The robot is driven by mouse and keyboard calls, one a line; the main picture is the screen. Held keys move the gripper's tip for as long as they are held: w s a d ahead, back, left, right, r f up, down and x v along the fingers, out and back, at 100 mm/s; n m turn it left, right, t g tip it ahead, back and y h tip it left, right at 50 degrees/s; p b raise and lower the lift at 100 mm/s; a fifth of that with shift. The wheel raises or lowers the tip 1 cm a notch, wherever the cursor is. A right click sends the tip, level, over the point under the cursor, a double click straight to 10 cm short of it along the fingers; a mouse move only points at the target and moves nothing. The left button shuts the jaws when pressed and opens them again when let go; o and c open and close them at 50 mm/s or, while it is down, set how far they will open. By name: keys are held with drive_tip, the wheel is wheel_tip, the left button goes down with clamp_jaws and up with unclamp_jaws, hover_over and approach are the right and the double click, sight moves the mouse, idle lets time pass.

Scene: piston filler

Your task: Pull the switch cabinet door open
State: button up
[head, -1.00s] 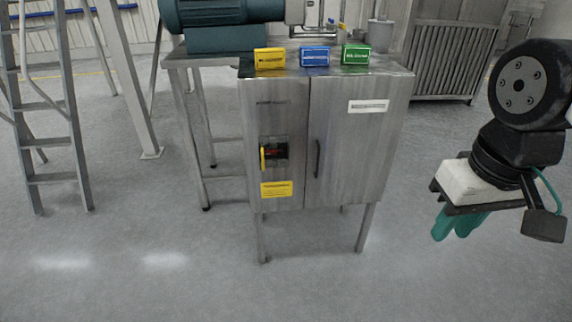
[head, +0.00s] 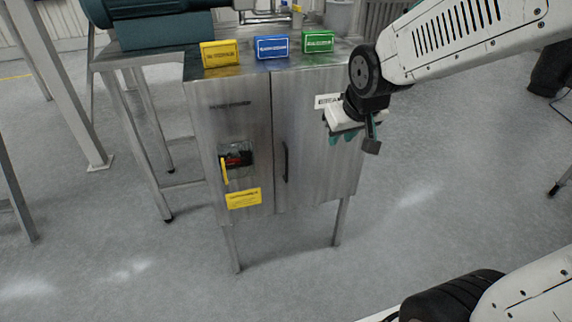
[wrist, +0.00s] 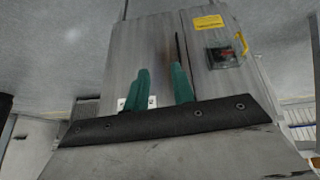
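The grey metal switch cabinet (head: 228,120) stands on legs in the head view. Its right-hand door (head: 318,170) looks closed, flush with the front. A dark vertical handle (head: 286,162) sits near the door's left edge and shows as a dark bar in the wrist view (wrist: 179,48). My gripper (head: 340,138) is in front of the door's upper right part, right of and higher than the handle. In the wrist view its two teal fingers (wrist: 161,88) are apart with nothing between them. Part of the door's white label is hidden behind the gripper.
A red and black switch with a yellow lever (head: 232,162) and a yellow label (head: 243,198) are on the left panel. Yellow (head: 220,53), blue (head: 271,47) and green (head: 318,41) boxes stand on top. Floor in front is clear.

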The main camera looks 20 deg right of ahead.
drive_tip(key=w+f+t, duration=0.3)
drive_tip(key=w+f, duration=0.4)
drive_tip(key=w, duration=0.6)
drive_tip(key=n+t+y, duration=0.2)
drive_tip(key=t+y, duration=0.1)
drive_tip(key=t, duration=0.3)
hover_over(287, 165)
drive_tip(key=s+d, duration=0.2)
drive_tip(key=s, duration=0.3)
wheel_tip(287, 165, down, 16)
drive_tip(key=r, duration=0.1)
wheel_tip(287, 165, down, 7)
drive_tip(key=s+t+y, duration=0.1)
drive_tip(key=s+t, duration=0.1)
drive_tip(key=t, duration=0.1)
drive_tip(key=w, duration=0.2)
drive_tip(key=w+a, duration=0.1)
drive_tip(key=w, duration=0.2)
drive_tip(key=w+a, duration=0.1)
drive_tip(key=w, duration=0.1)
drive_tip(key=shift+w+f, duration=0.15)
drive_tip(key=shift+w, duration=0.15)
clamp_jaws()
